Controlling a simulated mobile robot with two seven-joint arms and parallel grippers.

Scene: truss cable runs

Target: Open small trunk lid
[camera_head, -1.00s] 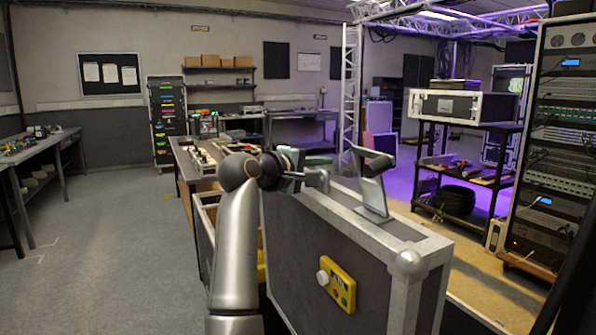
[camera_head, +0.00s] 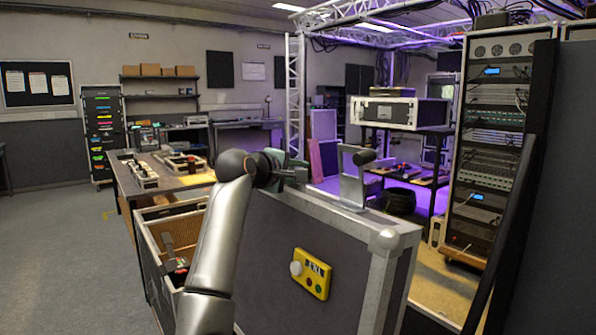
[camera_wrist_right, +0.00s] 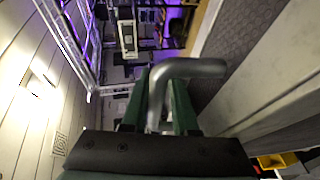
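The trunk lid (camera_head: 270,250) is a large grey panel with metal edges, standing upright beside the open wooden-lined trunk (camera_head: 153,262) in the head view. My right arm rises in front of it, and my right gripper (camera_head: 292,174) is at the lid's top edge. In the right wrist view, the green fingers (camera_wrist_right: 163,115) are close on both sides of a bent metal handle (camera_wrist_right: 195,68); they appear to hold it. The contact is partly hidden in the head view. My left gripper is not in view.
A yellow control box (camera_head: 312,273) with a white knob is on the panel's face. A metal bracket (camera_head: 352,190) stands on its top edge. A dark-and-red item (camera_head: 177,264) sits in the trunk. A workbench (camera_head: 150,190) is behind; an equipment rack (camera_head: 487,140) stands right. Floor at left is clear.

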